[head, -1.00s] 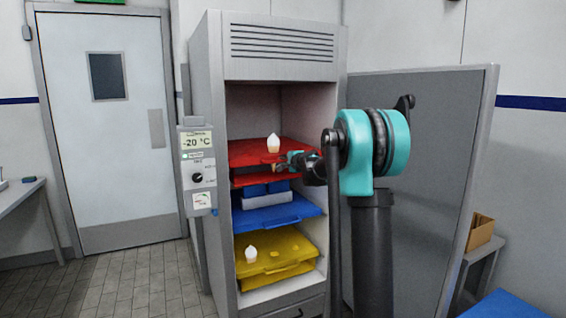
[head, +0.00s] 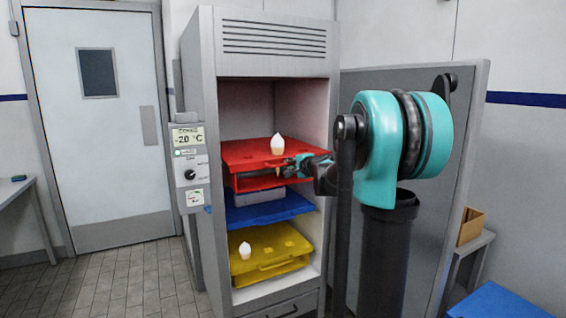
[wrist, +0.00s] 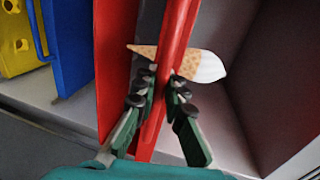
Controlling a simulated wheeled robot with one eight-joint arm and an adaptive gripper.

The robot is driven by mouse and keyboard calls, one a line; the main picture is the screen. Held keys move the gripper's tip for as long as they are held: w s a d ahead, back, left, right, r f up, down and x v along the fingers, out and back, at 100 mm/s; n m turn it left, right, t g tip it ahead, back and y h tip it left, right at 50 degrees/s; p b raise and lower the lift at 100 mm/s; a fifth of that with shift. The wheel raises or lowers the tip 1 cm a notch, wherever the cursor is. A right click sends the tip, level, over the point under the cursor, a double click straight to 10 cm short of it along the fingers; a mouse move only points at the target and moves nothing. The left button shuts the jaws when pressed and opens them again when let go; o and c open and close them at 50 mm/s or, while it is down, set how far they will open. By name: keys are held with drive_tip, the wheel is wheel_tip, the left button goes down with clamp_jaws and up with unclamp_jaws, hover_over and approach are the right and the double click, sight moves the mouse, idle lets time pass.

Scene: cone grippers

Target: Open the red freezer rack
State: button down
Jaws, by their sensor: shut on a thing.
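The red freezer rack (head: 245,153) is in the upper part of the freezer in the head view and juts out of its front. A white-topped cone (head: 278,145) stands upright on it. In the wrist view the rack (wrist: 178,40) runs as a red strip down the middle, with the cone (wrist: 207,67) lying across the picture behind it. My gripper (wrist: 164,88) is shut on the rack's front edge, one finger on each side. In the head view my gripper (head: 292,164) is at the rack's front, right of the cone; the exact contact is small there.
Below are a blue rack (head: 265,210) with a grey container (head: 258,197), and a yellow rack (head: 265,240) with another cone (head: 245,250). The freezer's side wall (head: 200,80) and control panel (head: 189,168) stand left. A grey panel (head: 420,130) stands right, behind my arm.

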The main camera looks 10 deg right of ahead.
drive_tip(key=f+v, duration=0.3)
drive_tip(key=v, duration=1.3)
drive_tip(key=shift+s+d+f, duration=0.2)
drive_tip(key=shift+s+f, duration=0.05)
drive_tip(key=shift+s, duration=0.35)
drive_tip(key=c, duration=1.6)
unclamp_jaws()
drive_tip(key=shift+o, duration=0.2)
drive_tip(key=v, duration=1.2)
